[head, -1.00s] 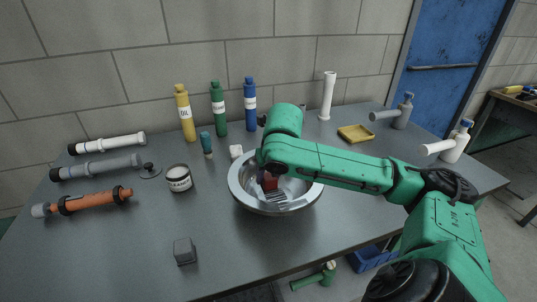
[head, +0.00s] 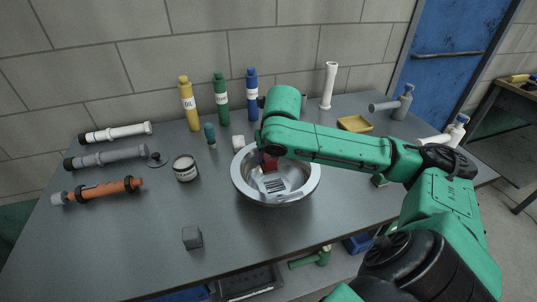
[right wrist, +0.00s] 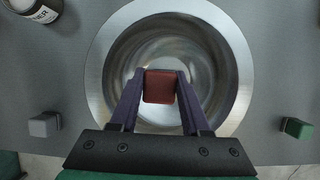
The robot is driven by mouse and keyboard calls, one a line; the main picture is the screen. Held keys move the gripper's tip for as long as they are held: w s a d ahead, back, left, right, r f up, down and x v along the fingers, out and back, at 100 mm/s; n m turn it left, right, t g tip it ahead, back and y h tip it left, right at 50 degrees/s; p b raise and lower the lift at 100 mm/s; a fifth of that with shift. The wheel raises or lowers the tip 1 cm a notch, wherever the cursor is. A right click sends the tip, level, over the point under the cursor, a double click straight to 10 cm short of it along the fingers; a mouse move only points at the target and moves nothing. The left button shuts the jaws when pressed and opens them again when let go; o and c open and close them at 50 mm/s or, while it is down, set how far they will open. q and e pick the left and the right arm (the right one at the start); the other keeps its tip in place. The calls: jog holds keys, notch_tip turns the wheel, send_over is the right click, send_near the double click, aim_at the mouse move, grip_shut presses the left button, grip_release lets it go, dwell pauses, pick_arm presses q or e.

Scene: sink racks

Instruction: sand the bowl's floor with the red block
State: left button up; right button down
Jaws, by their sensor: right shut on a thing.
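The metal bowl (head: 307,190) stands on the grey table, with a dark striped patch on its floor in the head view. The red block (head: 269,162) is over the bowl, and it also shows in the right wrist view (right wrist: 159,86). My right gripper (right wrist: 160,80) is shut on the red block, one finger on each side. In the head view the arm and wrist hide most of this gripper. I cannot tell whether the block touches the bowl's inner surface. My left gripper is not in view.
Grey block (head: 192,237), white block (head: 238,143) and green block (head: 379,180) lie around the bowl. A labelled jar (head: 185,169) and pipes (head: 106,158) are at left. Yellow (head: 189,105), green (head: 221,100) and blue (head: 252,97) bottles stand behind. A yellow tray (head: 355,124) is back right.

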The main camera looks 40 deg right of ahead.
notch_tip(320, 180, up, 14)
jog(key=n+p, duration=0.1)
jog(key=p, duration=1.3)
jog(key=shift+y, duration=0.3)
jog(key=f+b, duration=0.3)
jog(key=b, duration=0.1)
jog(key=f+b, duration=0.2)
jog(key=shift+a+f, duration=0.25)
jog(key=shift+f, duration=0.05)
jog(key=shift+r, duration=0.15)
